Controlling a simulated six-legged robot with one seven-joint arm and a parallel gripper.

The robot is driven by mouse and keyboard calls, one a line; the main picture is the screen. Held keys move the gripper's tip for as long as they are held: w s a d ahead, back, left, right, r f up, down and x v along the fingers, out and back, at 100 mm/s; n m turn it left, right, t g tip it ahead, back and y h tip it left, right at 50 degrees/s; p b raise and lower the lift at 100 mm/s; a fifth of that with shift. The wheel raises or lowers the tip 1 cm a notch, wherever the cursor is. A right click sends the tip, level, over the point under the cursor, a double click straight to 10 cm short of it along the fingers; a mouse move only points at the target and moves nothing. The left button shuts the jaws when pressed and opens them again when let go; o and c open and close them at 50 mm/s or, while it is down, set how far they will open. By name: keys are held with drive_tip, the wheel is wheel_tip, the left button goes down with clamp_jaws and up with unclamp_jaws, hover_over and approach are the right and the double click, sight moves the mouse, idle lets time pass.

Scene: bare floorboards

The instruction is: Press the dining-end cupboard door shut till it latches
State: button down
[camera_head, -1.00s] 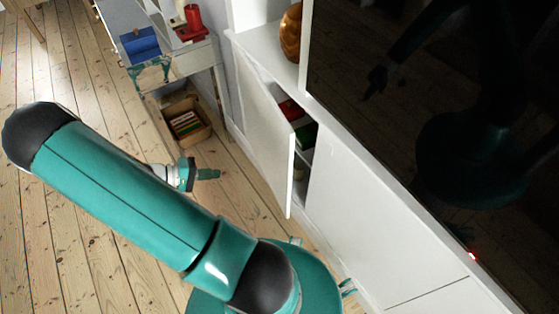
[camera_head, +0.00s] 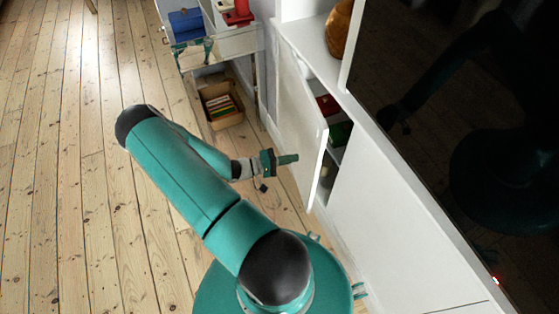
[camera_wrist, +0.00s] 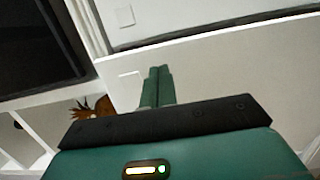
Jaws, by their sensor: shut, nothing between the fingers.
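The white cupboard door (camera_head: 300,125) stands ajar in the head view, its free edge swung out from the white cupboard (camera_head: 385,215). Red and green things show inside through the gap. My gripper (camera_head: 292,159) is shut and empty, just left of the door's outer face near its free edge. I cannot tell whether the tips touch the door. In the wrist view my shut fingers (camera_wrist: 157,85) point at a broad pale panel (camera_wrist: 230,75), which seems to be the door. The latch is not visible.
A dark glossy screen (camera_head: 460,130) stands on the cupboard top, with an orange-brown vase (camera_head: 339,30) beside it. A desk (camera_head: 235,46) with a blue box (camera_head: 187,24) stands at the back, a cardboard box (camera_head: 221,105) below it. Floorboards at left are clear.

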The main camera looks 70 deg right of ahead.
sight(318, 153)
drive_tip(key=x, duration=0.7)
drive_tip(key=shift+x, duration=2)
drive_tip(key=shift+w, duration=0.1)
drive_tip(key=shift+w+a, duration=0.15)
drive_tip(key=shift+w, duration=0.05)
drive_tip(key=s+a+v, duration=0.1)
drive_tip(key=v, duration=1.2)
drive_tip(key=shift+w, duration=0.15)
drive_tip(key=shift+a, duration=0.2)
